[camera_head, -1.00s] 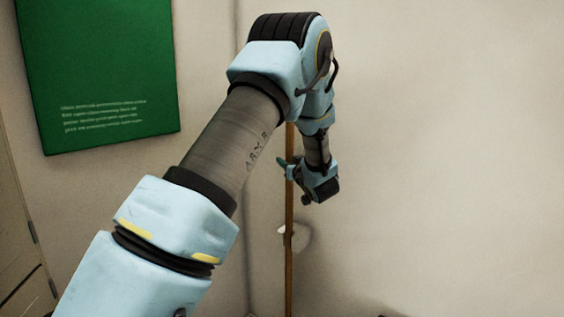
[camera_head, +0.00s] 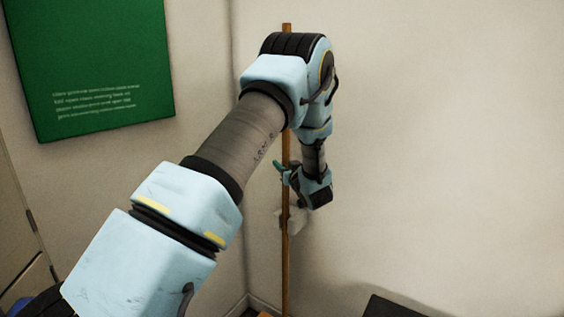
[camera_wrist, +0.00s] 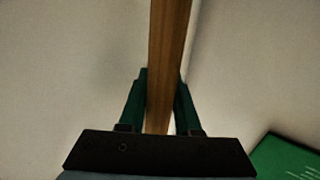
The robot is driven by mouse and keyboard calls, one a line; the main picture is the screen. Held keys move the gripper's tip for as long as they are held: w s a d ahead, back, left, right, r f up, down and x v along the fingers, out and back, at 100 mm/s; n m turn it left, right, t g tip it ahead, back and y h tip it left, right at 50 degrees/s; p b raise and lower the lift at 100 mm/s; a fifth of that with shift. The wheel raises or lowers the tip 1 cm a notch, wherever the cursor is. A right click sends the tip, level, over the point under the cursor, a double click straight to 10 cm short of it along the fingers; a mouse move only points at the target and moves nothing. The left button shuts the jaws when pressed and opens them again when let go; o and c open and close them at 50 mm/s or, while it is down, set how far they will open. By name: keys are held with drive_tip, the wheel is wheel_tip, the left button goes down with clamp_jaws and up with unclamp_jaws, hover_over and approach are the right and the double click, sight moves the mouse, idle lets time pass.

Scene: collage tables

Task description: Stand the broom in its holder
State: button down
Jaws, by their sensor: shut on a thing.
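The broom's brown wooden handle (camera_head: 286,250) stands nearly upright near the wall. Its top end shows above my arm. My gripper (camera_head: 284,170) is shut on the handle partway up. In the wrist view, the green fingers of my gripper (camera_wrist: 161,85) press the handle (camera_wrist: 170,35) from both sides. A small white fixture on the wall, apparently the holder (camera_head: 297,219), is just below my gripper. The handle passes in front of it; I cannot tell whether it sits in it. The broom's lower end is mostly out of frame.
A green board (camera_head: 90,70) hangs on the left wall and shows in the wrist view (camera_wrist: 285,158). A dark flat-topped object (camera_head: 390,307) stands at the bottom right. A door or cabinet panel (camera_head: 18,225) is at the left edge. The wall right of the broom is bare.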

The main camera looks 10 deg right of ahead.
drive_tip(key=c, duration=0.6)
unclamp_jaws()
drive_tip(key=s+d+b, duration=0.2)
drive_tip(key=s, duration=1)
drive_tip(key=w+a+m+g+h, duration=0.1)
drive_tip(key=w+a+g+h, duration=0.25)
drive_tip(key=a, duration=0.25)
drive_tip(key=s+a+f+m+g, duration=0.1)
drive_tip(key=s+a+f+g, duration=0.1)
drive_tip(key=s+a+g, duration=0.4)
drive_tip(key=s+a+f+m+g, duration=0.1)
drive_tip(key=s+a+g, duration=0.5)
drive_tip(key=s+a, duration=1)
drive_tip(key=shift+s+a+f+g, duration=0.35)
drive_tip(key=shift+s+f, duration=0.05)
drive_tip(key=shift+s, duration=0.75)
